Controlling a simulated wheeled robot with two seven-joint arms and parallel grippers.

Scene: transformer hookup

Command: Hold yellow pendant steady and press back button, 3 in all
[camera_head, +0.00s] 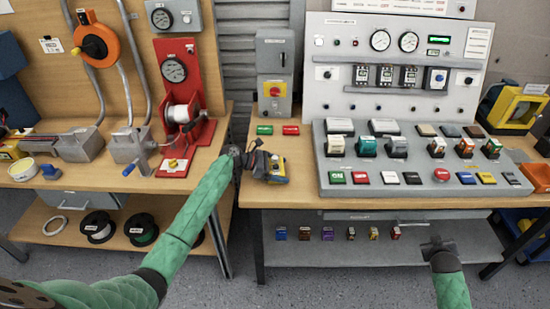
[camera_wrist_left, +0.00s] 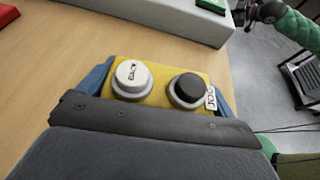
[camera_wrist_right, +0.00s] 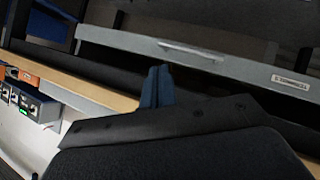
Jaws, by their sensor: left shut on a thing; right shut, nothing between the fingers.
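The yellow pendant (camera_head: 277,170) is at the left front of the right-hand bench, held in my left gripper (camera_head: 262,167). In the left wrist view the pendant's yellow face (camera_wrist_left: 158,98) sits between the blue fingers. My right gripper (camera_head: 437,244) is shut and empty, in front of the bench's lower shelf, well away from the pendant. Its closed blue fingertips (camera_wrist_right: 157,86) show in the right wrist view.
A sloped grey control console (camera_head: 420,160) with several buttons and switches stands right of the pendant. A grey box with a red button (camera_head: 273,75) stands at the back. A gap separates the two benches.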

